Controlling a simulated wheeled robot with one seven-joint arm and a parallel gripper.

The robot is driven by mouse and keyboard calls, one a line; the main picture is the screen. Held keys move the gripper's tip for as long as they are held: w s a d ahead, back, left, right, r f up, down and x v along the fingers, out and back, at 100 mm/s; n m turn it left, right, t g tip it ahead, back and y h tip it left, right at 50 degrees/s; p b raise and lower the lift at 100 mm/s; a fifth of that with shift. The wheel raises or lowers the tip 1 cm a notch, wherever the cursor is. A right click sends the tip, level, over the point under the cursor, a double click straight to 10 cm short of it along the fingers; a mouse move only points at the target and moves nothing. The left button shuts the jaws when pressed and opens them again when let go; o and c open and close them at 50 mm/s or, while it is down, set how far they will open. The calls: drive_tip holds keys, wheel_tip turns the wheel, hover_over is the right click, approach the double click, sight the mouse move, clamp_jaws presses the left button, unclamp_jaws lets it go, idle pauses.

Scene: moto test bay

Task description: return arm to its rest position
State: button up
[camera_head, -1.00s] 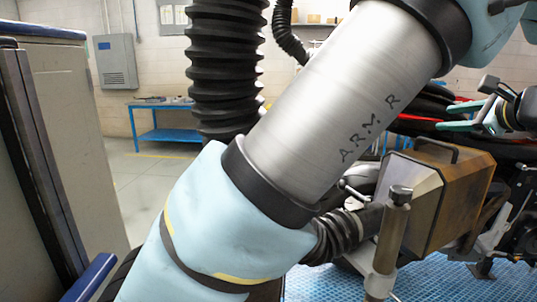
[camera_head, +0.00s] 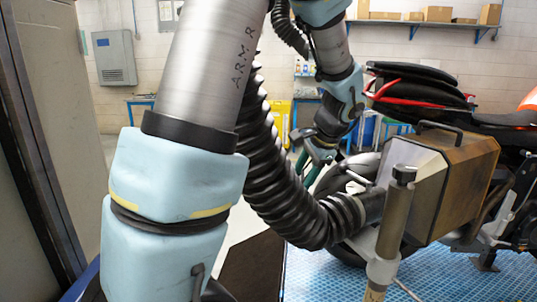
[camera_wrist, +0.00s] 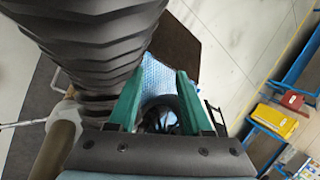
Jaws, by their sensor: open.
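My arm, with blue padded covers and a bare metal tube marked "ARM R", fills the left and middle of the head view. My gripper (camera_head: 306,166) hangs at the arm's far end, left of the motorcycle's tail and behind the thick black corrugated hose (camera_head: 285,195). In the wrist view my gripper (camera_wrist: 162,75) shows two teal fingers spread apart with nothing between them. Beyond them lie a patch of blue floor mat and a dark round shape, perhaps the wheel. The hose (camera_wrist: 95,45) passes close beside the left finger.
The motorcycle (camera_head: 420,85) stands on a blue mat (camera_head: 450,280). A brown metal case (camera_head: 440,185) and an upright post (camera_head: 393,225) stand close at right. A tall cabinet (camera_head: 45,130) borders the left. A wall shelf (camera_head: 425,22) holds boxes. A yellow bin (camera_wrist: 272,120) shows in the wrist view.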

drive_tip(key=s+a+f+n+g+h+b, duration=0.1)
drive_tip(key=s+a+f+n+b, duration=0.1)
drive_tip(key=s+a+f+n, duration=0.2)
drive_tip(key=s+a+f+n+g+h+b, duration=0.1)
drive_tip(key=s+a+f+n, duration=0.4)
drive_tip(key=a, duration=0.6)
drive_tip(key=s+n+h+b, duration=0.1)
drive_tip(key=s+n, duration=0.1)
drive_tip(key=n, duration=0.1)
drive_tip(key=shift+s+f+h, duration=0.2)
drive_tip(key=shift+f+h, duration=0.1)
drive_tip(key=shift+o, duration=0.2)
drive_tip(key=shift+a, duration=0.1)
idle(1.8)
